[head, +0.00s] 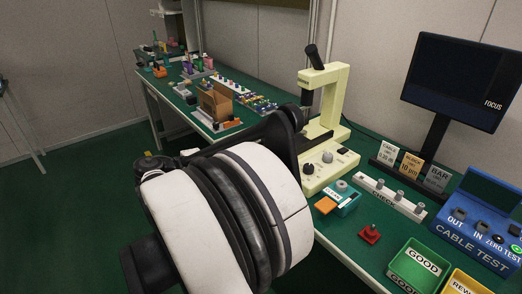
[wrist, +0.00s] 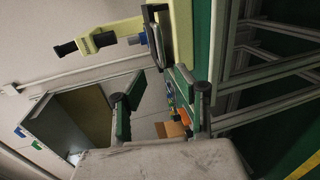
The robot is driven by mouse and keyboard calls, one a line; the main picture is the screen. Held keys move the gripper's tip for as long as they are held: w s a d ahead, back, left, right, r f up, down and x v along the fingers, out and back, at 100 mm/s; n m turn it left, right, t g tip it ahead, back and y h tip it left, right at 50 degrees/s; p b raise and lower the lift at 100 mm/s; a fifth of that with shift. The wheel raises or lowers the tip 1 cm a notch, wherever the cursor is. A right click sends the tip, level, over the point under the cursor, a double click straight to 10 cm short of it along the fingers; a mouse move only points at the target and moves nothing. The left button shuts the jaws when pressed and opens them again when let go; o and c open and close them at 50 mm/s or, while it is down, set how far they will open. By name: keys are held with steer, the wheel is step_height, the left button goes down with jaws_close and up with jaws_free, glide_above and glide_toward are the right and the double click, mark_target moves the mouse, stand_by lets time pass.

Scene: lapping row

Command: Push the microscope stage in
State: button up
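The cream microscope (head: 335,90) stands on the green bench in the head view, with a black eyepiece tube and a control base with knobs. My arm covers the left side of its base. The microscope (wrist: 182,30) appears turned sideways at the top of the wrist view. A dark plate with a loop-like edge (wrist: 156,36) beside its objective looks like the stage; how far out it sits I cannot tell. My gripper (wrist: 161,92) has its two fingers spread apart with nothing held between them, below the plate in the picture. In the head view its fingers are hidden.
A monitor (head: 460,82) stands behind the bench's right side. A teal box (head: 346,200), a red knob piece (head: 369,234), a green GOOD bin (head: 408,275) and a blue cable tester (head: 470,235) lie right of the microscope. A cardboard box (head: 214,103) stands farther left.

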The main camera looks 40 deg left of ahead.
steer(key=b+x, duration=0.2)
steer(key=x, duration=1)
steer(key=shift+w+d, duration=0.1)
steer(key=shift+w, duration=0.2)
steer(key=shift+c, duration=0.4)
jaws_close()
